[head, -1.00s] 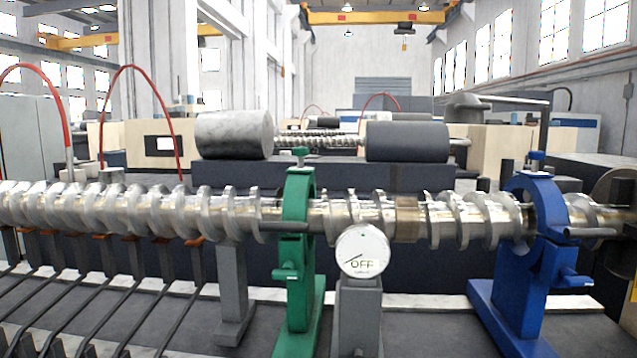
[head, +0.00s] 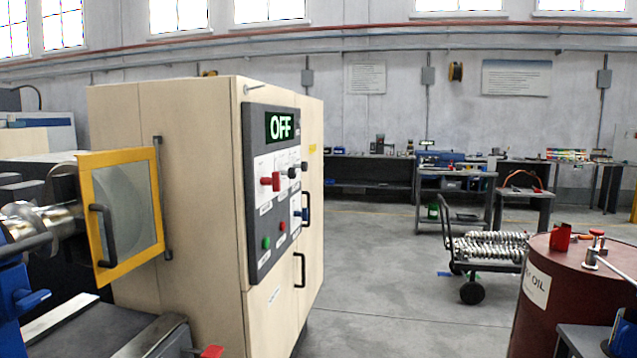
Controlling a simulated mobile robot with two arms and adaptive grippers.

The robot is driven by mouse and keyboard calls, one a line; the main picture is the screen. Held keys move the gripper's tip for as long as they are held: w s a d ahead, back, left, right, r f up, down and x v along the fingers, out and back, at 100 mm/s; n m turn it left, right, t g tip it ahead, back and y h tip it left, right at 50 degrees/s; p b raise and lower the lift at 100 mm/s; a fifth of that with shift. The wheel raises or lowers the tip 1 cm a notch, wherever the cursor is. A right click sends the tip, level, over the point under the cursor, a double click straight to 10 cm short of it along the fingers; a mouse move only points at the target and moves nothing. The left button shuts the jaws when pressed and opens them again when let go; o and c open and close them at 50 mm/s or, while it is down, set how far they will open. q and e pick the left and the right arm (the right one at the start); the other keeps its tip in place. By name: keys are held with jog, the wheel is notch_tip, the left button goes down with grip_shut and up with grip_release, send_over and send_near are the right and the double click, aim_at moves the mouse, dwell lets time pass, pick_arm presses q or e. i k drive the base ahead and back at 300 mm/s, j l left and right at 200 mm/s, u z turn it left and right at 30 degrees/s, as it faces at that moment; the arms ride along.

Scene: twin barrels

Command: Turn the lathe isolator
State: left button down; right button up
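The beige lathe cabinet (head: 200,200) stands left of centre in the head view. Its dark control panel (head: 262,215) faces right and shows a lit green "OFF" display (head: 281,127). Below the display is a red handle switch (head: 270,182), which may be the isolator; its label is too small to read. A green button (head: 266,243) and a red button (head: 282,227) are lower down. Neither of my grippers is in view.
A yellow-framed guard (head: 122,215) sticks out at the cabinet's left. A dark red oil barrel (head: 560,290) stands at the lower right. A cart (head: 470,265) with metal parts is behind it. Workbenches (head: 375,180) line the back wall. Grey floor (head: 400,290) lies clear between cabinet and barrel.

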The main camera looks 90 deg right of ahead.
aim_at(273, 182)
jog(key=z, duration=2.45)
